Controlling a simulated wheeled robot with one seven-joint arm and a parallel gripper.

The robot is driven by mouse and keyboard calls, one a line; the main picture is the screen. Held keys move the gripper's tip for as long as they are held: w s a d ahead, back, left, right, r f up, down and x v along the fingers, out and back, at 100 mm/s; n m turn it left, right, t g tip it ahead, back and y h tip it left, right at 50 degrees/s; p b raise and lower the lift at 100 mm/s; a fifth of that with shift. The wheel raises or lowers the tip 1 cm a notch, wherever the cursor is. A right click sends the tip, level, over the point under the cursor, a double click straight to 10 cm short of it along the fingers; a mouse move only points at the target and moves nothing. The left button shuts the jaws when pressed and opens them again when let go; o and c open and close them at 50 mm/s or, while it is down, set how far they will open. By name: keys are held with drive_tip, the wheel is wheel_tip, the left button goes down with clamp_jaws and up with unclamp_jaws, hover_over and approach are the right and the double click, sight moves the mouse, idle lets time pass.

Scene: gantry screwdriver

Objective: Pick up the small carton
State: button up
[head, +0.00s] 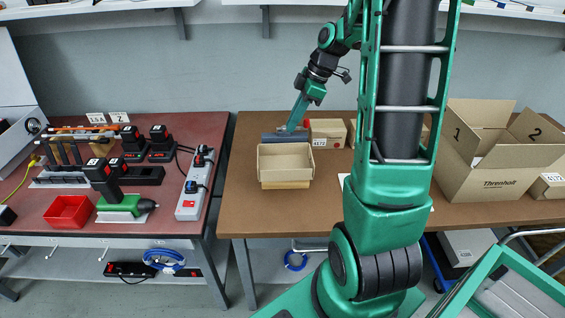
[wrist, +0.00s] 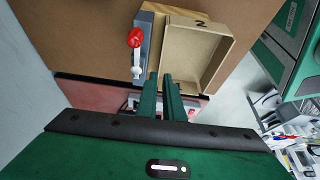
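A small open-topped light-brown carton (head: 285,174) is on the brown table, left of centre, and it also shows in the wrist view (wrist: 208,28). A small closed carton labelled 4172 (head: 327,134) sits behind it to the right; I cannot tell which one the task means. My gripper (head: 291,127) is at the back edge of the open carton. In the wrist view its two green fingers (wrist: 160,77) are close together with a narrow gap, at the carton's left wall. Whether they touch or clasp that wall is unclear.
A grey fixture (wrist: 143,45) with a red knob stands against the open carton. A large open box (head: 485,180) stands at the right of the table. On the left, a red-topped bench (head: 75,245) holds tools, a red bin (head: 68,212) and a power strip (head: 190,207).

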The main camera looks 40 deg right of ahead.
sight(279, 146)
drive_tip(key=x, duration=1)
drive_tip(key=shift+w+a+f, duration=0.2)
drive_tip(key=shift+f, duration=0.05)
clamp_jaws()
drive_tip(key=shift+r, duration=0.1)
